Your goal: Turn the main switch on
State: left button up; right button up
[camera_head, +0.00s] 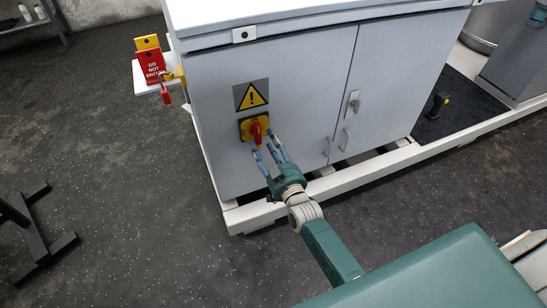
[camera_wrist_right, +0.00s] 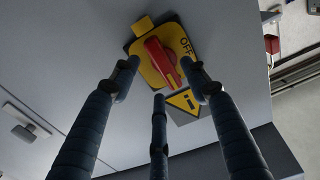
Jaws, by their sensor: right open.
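The main switch is a red rotary handle (camera_head: 257,129) on a yellow plate, low on the left door of the grey cabinet (camera_head: 300,80). In the right wrist view, its red handle (camera_wrist_right: 162,62) lies slanted on the yellow plate, and the word OFF is readable beside it. My right gripper (camera_head: 264,144) is open, its fingers pointing at the switch from the front and slightly below. In the right wrist view, the three fingers (camera_wrist_right: 160,78) are spread about the handle with nothing held between them. I cannot tell whether any fingertip touches the plate. My left gripper is out of view.
A yellow warning sign (camera_head: 251,95) sits above the switch. Door handles (camera_head: 347,138) and a latch (camera_head: 353,103) are to the right. A red "do not switch" tag (camera_head: 152,66) and a red padlock (camera_head: 165,94) are at the cabinet's left. Floor in front is open.

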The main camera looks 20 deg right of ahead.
jog(key=s, duration=0.8)
jog(key=shift+d, duration=0.15)
jog(key=shift+s, duration=0.1)
